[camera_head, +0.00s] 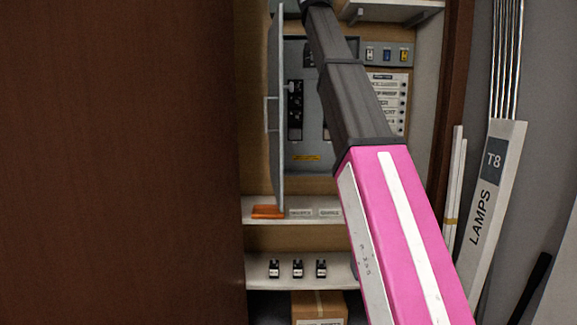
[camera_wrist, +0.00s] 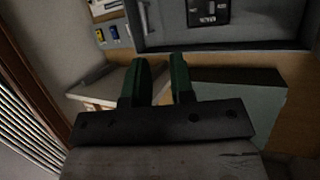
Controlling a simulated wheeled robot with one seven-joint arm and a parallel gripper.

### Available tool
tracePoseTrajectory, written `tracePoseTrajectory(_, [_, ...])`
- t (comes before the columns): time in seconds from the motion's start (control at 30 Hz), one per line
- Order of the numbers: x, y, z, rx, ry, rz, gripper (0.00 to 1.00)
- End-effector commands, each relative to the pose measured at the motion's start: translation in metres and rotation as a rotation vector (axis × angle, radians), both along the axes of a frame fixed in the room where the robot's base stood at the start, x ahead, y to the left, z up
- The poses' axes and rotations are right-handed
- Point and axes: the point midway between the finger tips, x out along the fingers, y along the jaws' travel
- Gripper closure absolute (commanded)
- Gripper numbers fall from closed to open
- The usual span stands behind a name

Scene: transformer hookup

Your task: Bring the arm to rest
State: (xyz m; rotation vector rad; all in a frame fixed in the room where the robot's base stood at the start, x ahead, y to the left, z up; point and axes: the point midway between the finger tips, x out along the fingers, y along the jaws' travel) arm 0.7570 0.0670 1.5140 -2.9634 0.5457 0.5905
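My arm (camera_head: 400,230), pink near me and dark grey farther out, reaches up across the head view in front of an open wall cabinet. Its far end leaves the top edge of the picture, so my gripper is out of sight there. In the wrist view my gripper (camera_wrist: 162,80) shows two green fingers standing apart with an empty gap between them. It is open and holds nothing. Beyond the fingers is the grey electrical box (camera_wrist: 225,38), which also shows behind my arm in the head view (camera_head: 312,150).
The grey box door (camera_head: 276,120) stands open at the left. Shelves below hold an orange item (camera_head: 267,212), several small black blocks (camera_head: 298,269) and a cardboard box (camera_head: 318,306). A brown door (camera_head: 120,160) fills the left. A lamp carton (camera_head: 490,205) with tubes leans at right.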

Motion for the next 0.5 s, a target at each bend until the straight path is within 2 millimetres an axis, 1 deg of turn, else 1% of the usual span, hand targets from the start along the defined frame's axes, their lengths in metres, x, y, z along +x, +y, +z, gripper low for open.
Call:
tracePoseTrajectory(0.03, [0.002,0.000,-0.007,-0.001,0.007,0.002,0.78])
tracePoseTrajectory(0.17, [0.006,0.000,-0.022,-0.003,0.022,0.006,0.78])
tracePoseTrajectory(0.37, [0.015,-0.001,-0.054,-0.007,0.056,0.014,0.78])
tracePoseTrajectory(0.5, [0.023,-0.001,-0.086,-0.010,0.088,0.024,0.78])
